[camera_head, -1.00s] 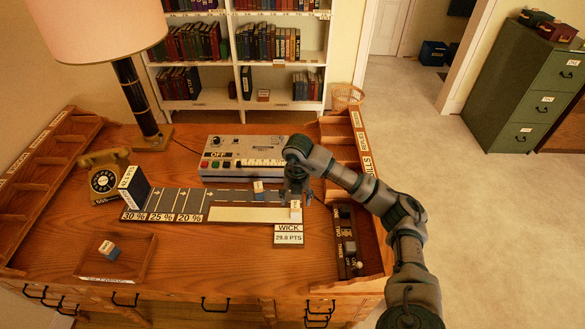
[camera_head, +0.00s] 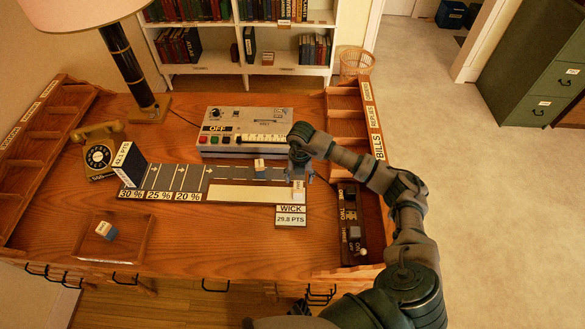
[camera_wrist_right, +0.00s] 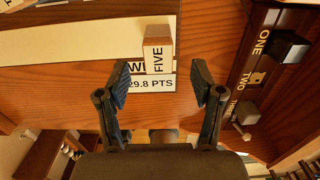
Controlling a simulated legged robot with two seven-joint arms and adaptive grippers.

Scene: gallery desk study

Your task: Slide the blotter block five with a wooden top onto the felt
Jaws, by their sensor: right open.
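The block labelled FIVE (camera_wrist_right: 158,55) has a wooden top and a white label face. In the head view the block (camera_head: 298,190) stands at the right end of a long cream strip (camera_head: 240,193), just behind the WICK sign. A grey banded strip (camera_head: 225,174) runs behind the cream one; I cannot tell for sure which is the felt. My right gripper (camera_head: 301,170) is at the block. In the wrist view its fingers (camera_wrist_right: 162,82) are spread wide and empty, with the block ahead between their lines, apparently untouched. My left gripper is out of view.
A second small block (camera_head: 259,166) stands on the grey strip, and another (camera_head: 106,230) lies in a wooden tray (camera_head: 138,240). A grey control box (camera_head: 240,130) stands behind. A switch panel (camera_head: 349,225) is right of the WICK sign (camera_head: 291,214).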

